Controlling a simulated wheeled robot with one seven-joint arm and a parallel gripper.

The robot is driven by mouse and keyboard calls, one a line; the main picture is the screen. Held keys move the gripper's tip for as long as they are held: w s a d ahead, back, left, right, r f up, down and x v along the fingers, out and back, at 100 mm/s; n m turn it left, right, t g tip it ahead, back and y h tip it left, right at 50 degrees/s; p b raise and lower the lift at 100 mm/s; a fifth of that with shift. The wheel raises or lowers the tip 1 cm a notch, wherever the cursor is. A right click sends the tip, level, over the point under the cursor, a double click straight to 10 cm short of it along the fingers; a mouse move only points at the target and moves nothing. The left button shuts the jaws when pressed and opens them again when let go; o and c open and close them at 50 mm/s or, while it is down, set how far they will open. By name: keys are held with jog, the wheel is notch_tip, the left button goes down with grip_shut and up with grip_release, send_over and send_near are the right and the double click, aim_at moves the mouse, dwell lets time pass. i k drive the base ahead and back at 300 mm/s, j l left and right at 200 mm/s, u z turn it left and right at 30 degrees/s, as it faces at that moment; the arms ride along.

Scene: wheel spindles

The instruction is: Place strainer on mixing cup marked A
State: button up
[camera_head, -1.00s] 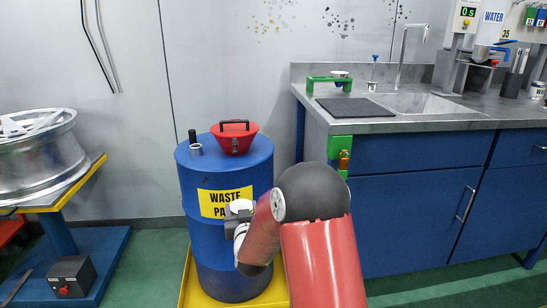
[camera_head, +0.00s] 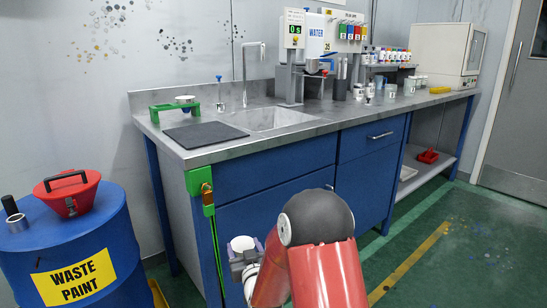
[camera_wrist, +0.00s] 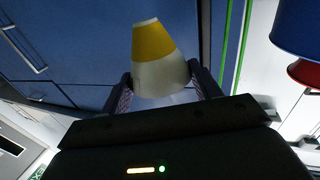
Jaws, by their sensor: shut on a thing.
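The strainer (camera_wrist: 154,50) is a pale cone with a yellow band. In the wrist view my gripper (camera_wrist: 160,88) is shut on its wider pale part, a finger on each side. In the head view the strainer's white round top (camera_head: 242,243) shows at my gripper (camera_head: 244,264), low in front of the blue cabinet and below counter height. Clear cups (camera_head: 390,91) stand far along the counter, left of a second cup (camera_head: 410,87). Their markings are too small to read, so I cannot tell which is marked A.
A blue waste paint drum (camera_head: 110,250) with a red lidded funnel (camera_head: 68,190) stands at the left. The counter (camera_head: 330,118) has a sink, a green stand (camera_head: 174,108), a water dispenser (camera_head: 312,45) and several bottles. Green floor (camera_head: 460,240) is open at the right.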

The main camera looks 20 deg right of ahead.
aim_at(410, 88)
jog(key=i+l+z, duration=0.1)
jog(key=l+z, duration=0.3)
jog(key=i+l+z, duration=0.2)
jog(key=l+z, duration=0.2)
jog(key=i+l+z, duration=0.25)
jog(key=l+z, duration=0.15)
jog(key=i+l+z, duration=0.25)
jog(key=z, duration=0.15)
jog(key=i+l+z, duration=0.4)
jog(key=i, duration=0.15)
jog(key=i+z, duration=0.35)
jog(key=i, duration=0.25)
jog(key=i+u, duration=0.4)
jog(key=i+l+u, duration=0.15)
jog(key=u, duration=0.25)
jog(key=i+l+u, duration=0.25)
jog(key=u, duration=0.15)
jog(key=i+l+u, duration=0.2)
jog(key=u, duration=0.2)
jog(key=l, duration=0.1)
